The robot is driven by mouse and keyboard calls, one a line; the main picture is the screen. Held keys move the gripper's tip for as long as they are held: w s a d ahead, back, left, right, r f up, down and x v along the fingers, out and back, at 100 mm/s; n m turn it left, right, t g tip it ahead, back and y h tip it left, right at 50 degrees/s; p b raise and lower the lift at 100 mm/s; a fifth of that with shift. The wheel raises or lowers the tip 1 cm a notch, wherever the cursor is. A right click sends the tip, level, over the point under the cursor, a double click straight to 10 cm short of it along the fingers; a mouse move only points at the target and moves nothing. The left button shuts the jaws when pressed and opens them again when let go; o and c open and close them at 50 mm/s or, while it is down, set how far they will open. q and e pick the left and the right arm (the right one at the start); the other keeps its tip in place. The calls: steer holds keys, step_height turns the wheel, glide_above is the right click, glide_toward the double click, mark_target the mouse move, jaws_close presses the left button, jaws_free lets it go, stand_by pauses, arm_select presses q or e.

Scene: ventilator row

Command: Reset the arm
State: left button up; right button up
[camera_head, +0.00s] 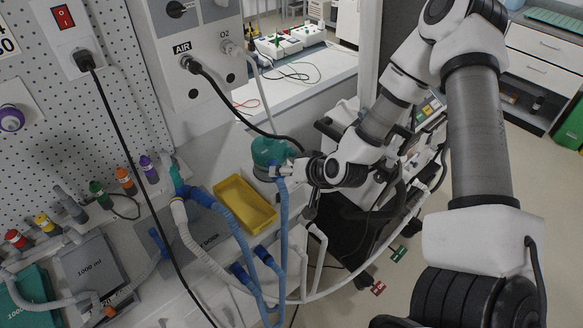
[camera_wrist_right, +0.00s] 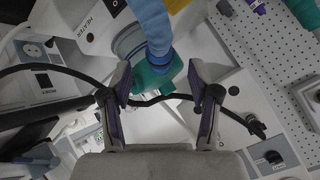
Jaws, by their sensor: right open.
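My right arm (camera_head: 478,130) comes in from the right and reaches across to the equipment. Its gripper (camera_head: 284,170) is beside the teal humidifier chamber (camera_head: 268,151) with the blue hose. In the right wrist view, the gripper (camera_wrist_right: 160,92) has its two fingers wide apart with nothing held between them. The teal part (camera_wrist_right: 158,75) and the blue hose (camera_wrist_right: 151,22) lie beyond the fingertips. A black cable (camera_wrist_right: 165,98) passes behind the fingers. Whether the fingers touch anything cannot be told. My left gripper is not in view.
A yellow tray (camera_head: 245,203) lies on the counter left of the gripper. Blue hoses (camera_head: 215,207) and a white hose (camera_head: 190,235) loop below. Black cables hang from the AIR outlet (camera_head: 193,67) and the wall plug (camera_head: 84,60). Open floor (camera_head: 480,265) lies at the right.

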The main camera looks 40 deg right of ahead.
steer(key=a+v, duration=0.1)
steer(key=v, duration=0.4)
steer(key=s+a+f+n+g+b, duration=0.2)
steer(key=s+f+g+b, duration=0.15)
steer(key=f, duration=0.55)
steer(key=s+a+f+n+g+b, duration=0.1)
steer(key=s+f+n+g+b, duration=0.1)
steer(key=s+f, duration=0.5)
steer(key=s+a+f+n+g+h+b, duration=0.1)
steer(key=s+a+f+g, duration=0.3)
steer(key=s+f, duration=0.7)
step_height(320, 180, down, 2)
steer(key=shift+s+a+f+n+h+b, duration=0.15)
steer(key=shift+s+a+n+h+b, duration=0.2)
steer(key=shift+a+b, duration=0.55)
steer(key=shift+w+a+g, duration=0.1)
steer(key=shift+a+g, duration=0.15)
